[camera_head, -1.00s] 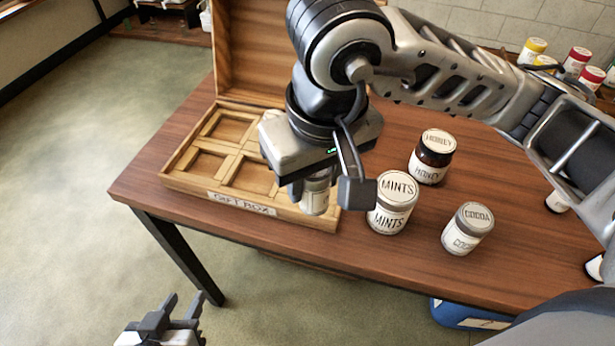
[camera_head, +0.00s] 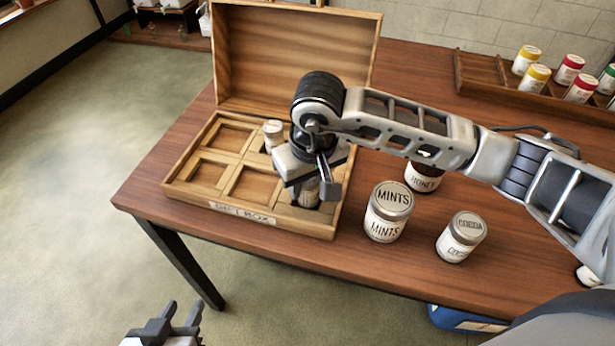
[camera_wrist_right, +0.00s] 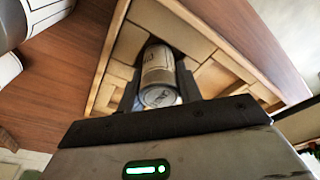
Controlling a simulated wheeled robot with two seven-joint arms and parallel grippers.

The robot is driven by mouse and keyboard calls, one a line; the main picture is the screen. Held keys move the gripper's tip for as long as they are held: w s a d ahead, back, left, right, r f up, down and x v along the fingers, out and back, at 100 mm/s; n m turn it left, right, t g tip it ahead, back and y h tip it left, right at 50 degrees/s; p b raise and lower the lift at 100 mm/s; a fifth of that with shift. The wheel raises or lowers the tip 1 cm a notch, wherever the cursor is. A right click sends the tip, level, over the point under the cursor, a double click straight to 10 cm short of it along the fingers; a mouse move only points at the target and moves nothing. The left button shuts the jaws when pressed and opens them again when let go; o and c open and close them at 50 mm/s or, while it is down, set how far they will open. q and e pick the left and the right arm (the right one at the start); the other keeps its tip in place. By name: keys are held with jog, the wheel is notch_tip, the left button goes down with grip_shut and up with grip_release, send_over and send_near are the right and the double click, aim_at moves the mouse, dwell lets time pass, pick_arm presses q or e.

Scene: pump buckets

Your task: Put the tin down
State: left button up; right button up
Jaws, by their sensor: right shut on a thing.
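My right gripper (camera_head: 308,192) is shut on a small pale tin (camera_wrist_right: 158,78), with one finger on each side of it in the right wrist view. The tin is in or just over the front right compartment of the open wooden gift box (camera_head: 245,218). Whether its base touches the floor of the compartment cannot be told. In the head view my gripper and wrist hide most of the tin. Another small pale tin (camera_head: 273,135) stands in a back compartment of the box. My left gripper (camera_head: 180,314) is open and empty, in front of the table.
Right of the box stand a mints jar (camera_head: 388,213), a cocoa jar (camera_head: 461,237) and a honey jar (camera_head: 423,177), partly behind my arm. The raised box lid (camera_head: 290,58) stands behind. A wooden rack (camera_head: 490,80) with several colored jars is at the back right.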

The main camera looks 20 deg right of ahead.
aim_at(312, 181)
jog(key=shift+f+b, duration=0.3)
jog(key=shift+b, duration=0.1)
jog(key=o, duration=0.9)
jog(key=shift+r, duration=0.1)
jog(key=shift+o, duration=0.4)
jog(key=shift+r+p, duration=0.15)
jog(key=shift+p, duration=0.15)
jog(key=shift+r, duration=0.25)
jog(key=r, duration=0.3)
jog(key=s+r, duration=0.1)
jog(key=r, duration=0.6)
jog(key=shift+s+d+r+b, duration=0.1)
jog(key=shift+s+r+b, duration=0.2)
jog(key=shift+b, duration=0.1)
jog(key=shift+s+r, duration=0.1)
jog(key=shift+r, duration=0.35)
pick_arm(q)
jog(key=shift+w+d, duration=0.1)
jog(key=shift+f, duration=0.15)
